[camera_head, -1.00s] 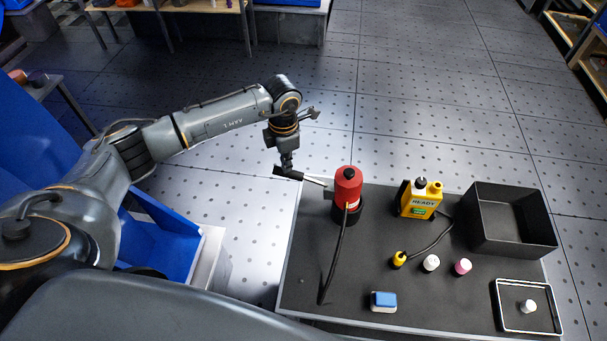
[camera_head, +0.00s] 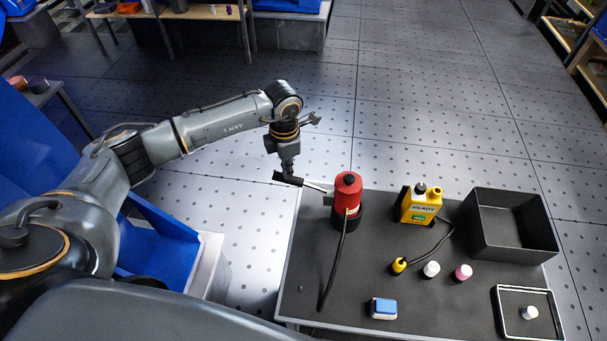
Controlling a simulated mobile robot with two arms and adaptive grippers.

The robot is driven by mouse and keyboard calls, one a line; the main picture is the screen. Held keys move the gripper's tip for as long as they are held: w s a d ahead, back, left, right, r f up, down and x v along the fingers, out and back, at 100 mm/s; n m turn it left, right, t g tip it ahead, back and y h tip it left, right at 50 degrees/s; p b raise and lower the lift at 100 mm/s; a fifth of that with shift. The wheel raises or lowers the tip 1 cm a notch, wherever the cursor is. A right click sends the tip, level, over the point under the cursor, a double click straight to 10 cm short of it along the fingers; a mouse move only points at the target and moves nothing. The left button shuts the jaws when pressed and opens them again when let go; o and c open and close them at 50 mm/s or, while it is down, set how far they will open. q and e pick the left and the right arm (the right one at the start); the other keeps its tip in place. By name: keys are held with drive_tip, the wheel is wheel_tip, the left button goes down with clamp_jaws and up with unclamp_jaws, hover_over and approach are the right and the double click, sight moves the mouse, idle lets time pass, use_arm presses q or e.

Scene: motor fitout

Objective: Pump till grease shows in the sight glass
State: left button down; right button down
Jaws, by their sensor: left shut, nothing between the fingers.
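A red grease pump (camera_head: 347,193) stands upright in a dark holder near the left end of the table. A thin metal lever (camera_head: 317,187) sticks out from its left side. A black hose (camera_head: 336,255) runs from the pump down to the table's front left. My left gripper (camera_head: 288,179) is shut and empty at the lever's outer end; I cannot tell whether it touches it. A yellow unit (camera_head: 419,204) with a "READY" label and green patch stands to the right of the pump. I cannot make out a sight glass. My right gripper is out of view.
A blue bin (camera_head: 160,245) stands to the left.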

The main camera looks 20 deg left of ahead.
use_arm(q)
drive_tip(key=r+p, duration=0.2)
drive_tip(key=r, duration=0.1)
drive_tip(key=shift+a+r, duration=0.2)
drive_tip(key=shift+r, duration=0.1)
wheel_tip(320, 180, up, 4)
drive_tip(key=shift+r+p, duration=0.1)
drive_tip(key=shift+p, duration=1.05)
